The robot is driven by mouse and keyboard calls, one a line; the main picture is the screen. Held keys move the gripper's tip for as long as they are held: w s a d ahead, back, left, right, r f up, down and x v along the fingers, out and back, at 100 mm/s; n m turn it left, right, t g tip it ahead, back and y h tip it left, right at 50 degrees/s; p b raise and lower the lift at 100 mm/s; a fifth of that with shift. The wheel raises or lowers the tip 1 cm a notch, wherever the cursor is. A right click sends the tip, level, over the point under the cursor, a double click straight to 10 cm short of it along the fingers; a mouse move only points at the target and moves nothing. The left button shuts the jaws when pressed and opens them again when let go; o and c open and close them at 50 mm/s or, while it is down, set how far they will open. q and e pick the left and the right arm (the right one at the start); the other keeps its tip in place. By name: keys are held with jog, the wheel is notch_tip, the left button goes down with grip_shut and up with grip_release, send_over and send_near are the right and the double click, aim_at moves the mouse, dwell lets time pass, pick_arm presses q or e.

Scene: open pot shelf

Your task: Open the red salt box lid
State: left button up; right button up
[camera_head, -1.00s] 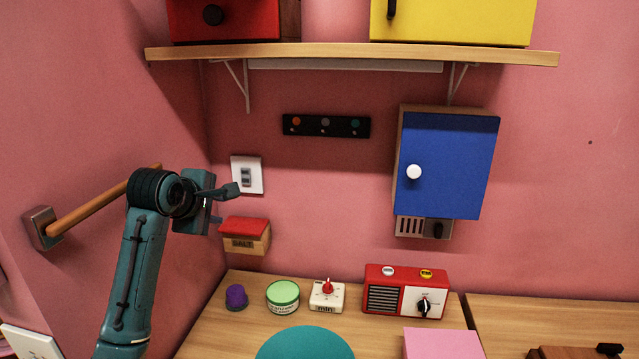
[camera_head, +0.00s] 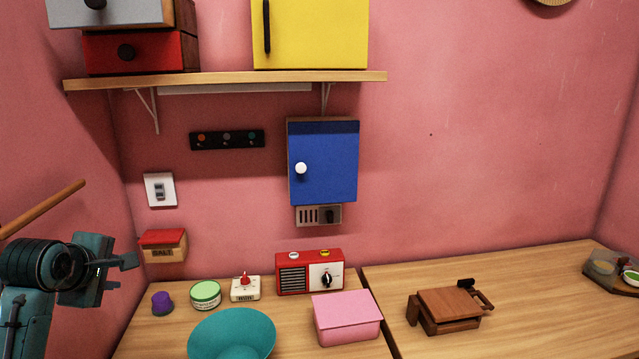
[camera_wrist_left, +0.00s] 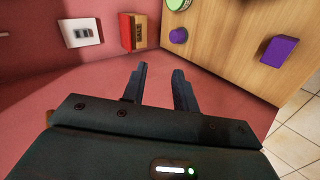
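The salt box (camera_head: 165,252) is a small wooden box labelled SALT on the pink wall at the left. Its red lid (camera_head: 162,236) lies shut on top. In the left wrist view the box stands beyond my fingers, up and left, with its red lid (camera_wrist_left: 125,30) on the left side. My left gripper (camera_head: 128,261) is just left of the box in the head view, lower than the lid. In the left wrist view the left gripper (camera_wrist_left: 160,70) has its two fingers apart with nothing between them. My right gripper is in neither view.
A light switch (camera_head: 160,190) is above the box. A purple knob-like item (camera_head: 162,302), a green-lidded jar (camera_head: 205,294), a timer (camera_head: 245,287) and a teal bowl (camera_head: 232,335) stand on the counter below. A wooden rail (camera_head: 42,208) is at the left.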

pick_arm(q)
jog(key=s+d+f+m+g, duration=0.1)
jog(key=s+d+f+m, duration=0.2)
jog(key=f, duration=0.2)
jog(key=s+d+f+m+g+h, duration=0.1)
jog(key=s+d+f+m, duration=0.15)
jog(key=f, duration=0.25)
jog(key=s+d+f+m+g, duration=0.1)
jog(key=s+d+f+m, duration=0.15)
jog(key=f, duration=0.25)
jog(key=s+d+f+m+g+h, duration=0.15)
jog(key=s+d+f+m, duration=0.35)
jog(key=s, duration=0.5)
jog(key=s+d+f+m+g, duration=0.2)
jog(key=s+d+f+m, duration=0.2)
jog(key=s+d+m, duration=0.45)
jog(key=w+d+f+t+h, duration=0.3)
jog(key=f+t, duration=0.3)
jog(key=f, duration=0.3)
jog(key=shift+w+d, duration=0.7)
jog(key=shift+d, duration=0.1)
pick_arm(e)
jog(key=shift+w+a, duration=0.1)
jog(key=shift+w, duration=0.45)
pick_arm(q)
jog(key=shift+f+t, duration=0.1)
jog(key=shift+t, duration=0.15)
